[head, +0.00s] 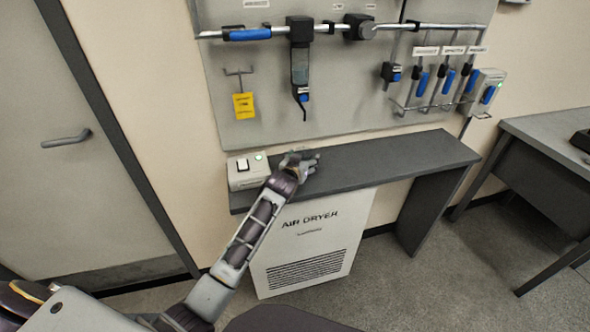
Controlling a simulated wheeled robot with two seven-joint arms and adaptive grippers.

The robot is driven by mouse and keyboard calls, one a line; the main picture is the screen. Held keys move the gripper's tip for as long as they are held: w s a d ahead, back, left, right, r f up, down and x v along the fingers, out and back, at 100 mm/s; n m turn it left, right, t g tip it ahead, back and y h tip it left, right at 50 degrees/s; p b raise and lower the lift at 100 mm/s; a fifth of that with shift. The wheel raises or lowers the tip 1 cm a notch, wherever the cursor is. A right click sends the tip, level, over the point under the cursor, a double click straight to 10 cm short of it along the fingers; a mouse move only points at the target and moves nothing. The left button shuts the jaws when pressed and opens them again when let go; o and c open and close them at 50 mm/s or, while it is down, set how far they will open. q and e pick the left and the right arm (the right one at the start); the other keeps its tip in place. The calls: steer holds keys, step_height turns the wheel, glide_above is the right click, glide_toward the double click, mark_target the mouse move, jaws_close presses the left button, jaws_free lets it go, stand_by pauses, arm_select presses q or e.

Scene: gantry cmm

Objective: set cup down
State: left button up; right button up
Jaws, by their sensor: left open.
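My left gripper (305,164) is over the left part of the dark shelf (395,155), just right of a switch box. It is small in the picture, and my own wrist partly covers it. It is open. I cannot make out a cup in the head view; a faint pale rim shows just behind the gripper, too small to tell what it is. My right gripper is not in view.
The switch box (247,178) with a green light stands at the shelf's left end. An air dryer (308,243) is below. Tools hang on the wall panel (345,100) above. A table (555,145) stands at right. The shelf's middle and right are clear.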

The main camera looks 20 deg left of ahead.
arm_select(q)
steer(key=shift+v, duration=0.8)
steer(key=v, duration=0.6)
steer(key=shift+s+r+p, duration=0.15)
steer(key=shift+s+p, duration=0.15)
steer(key=shift+s, duration=0.05)
steer(key=shift+v, duration=1.3)
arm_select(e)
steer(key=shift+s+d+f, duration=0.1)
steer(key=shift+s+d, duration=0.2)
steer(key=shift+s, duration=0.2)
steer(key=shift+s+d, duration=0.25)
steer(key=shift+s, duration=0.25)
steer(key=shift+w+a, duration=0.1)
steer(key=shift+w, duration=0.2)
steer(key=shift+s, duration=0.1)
